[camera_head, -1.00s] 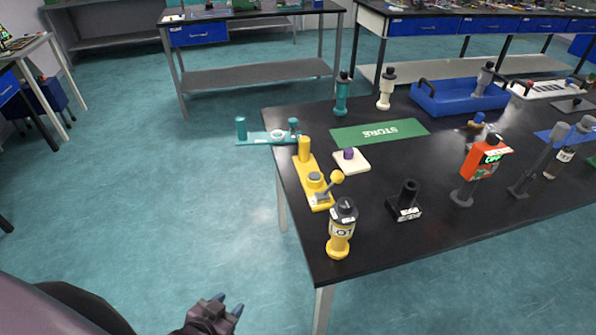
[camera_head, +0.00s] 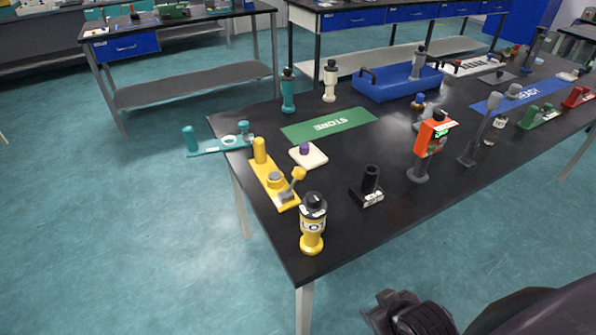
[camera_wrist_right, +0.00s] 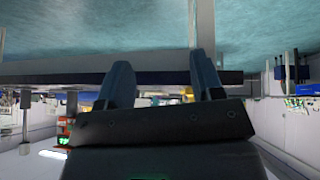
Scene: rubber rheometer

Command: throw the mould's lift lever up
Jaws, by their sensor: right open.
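A yellow fixture plate (camera_head: 266,172) lies along the left end of the black table; I take it for the mould. The lever leans up and to the right from the plate's near end. My right gripper (camera_head: 408,316) is low at the bottom of the head view, in front of the table and well apart from the fixture. In the right wrist view its two fingers (camera_wrist_right: 162,72) are spread with nothing between them. My left gripper is out of view.
A black holder (camera_head: 367,187) and a white pad with a purple knob (camera_head: 308,154) are to the right. A teal fixture (camera_head: 218,146) overhangs the left edge.

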